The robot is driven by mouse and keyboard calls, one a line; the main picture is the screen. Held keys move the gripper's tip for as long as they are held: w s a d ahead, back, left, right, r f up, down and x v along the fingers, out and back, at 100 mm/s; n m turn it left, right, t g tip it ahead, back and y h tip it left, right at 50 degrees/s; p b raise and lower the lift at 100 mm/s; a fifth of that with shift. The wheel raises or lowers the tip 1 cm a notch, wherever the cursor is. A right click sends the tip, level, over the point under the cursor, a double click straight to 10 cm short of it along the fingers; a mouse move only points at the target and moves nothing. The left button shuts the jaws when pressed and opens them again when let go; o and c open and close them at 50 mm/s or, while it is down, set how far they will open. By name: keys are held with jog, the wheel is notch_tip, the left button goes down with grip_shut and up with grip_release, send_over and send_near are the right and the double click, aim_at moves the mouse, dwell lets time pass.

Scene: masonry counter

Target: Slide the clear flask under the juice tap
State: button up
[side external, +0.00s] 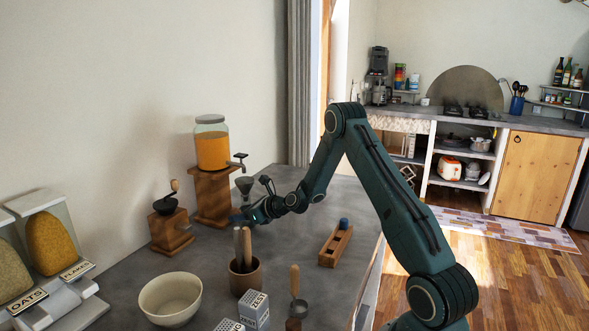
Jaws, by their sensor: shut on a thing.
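The juice dispenser (212,150), a glass jar of orange juice with a grey lid, stands on a wooden stand (212,195) near the wall. My gripper (240,216) is low over the counter, just right of the stand and below the tap. It is shut on the clear flask, whose body is hard to make out among the fingers. A grey funnel-shaped piece (245,184) shows just above the gripper, under the tap; I cannot tell whether it belongs to the flask.
A wooden grinder (171,230) stands left of my gripper. In front are a utensil cup (245,280), a cream bowl (170,300) and a zest box (254,309). A wooden block (335,247) with a blue knob lies to the right. Bare counter (290,245) lies between cup and block.

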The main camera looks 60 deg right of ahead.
jog(key=o, duration=1.2)
jog(key=v, duration=1.3)
jog(key=shift+s+r, duration=0.2)
jog(key=shift+s, duration=0.1)
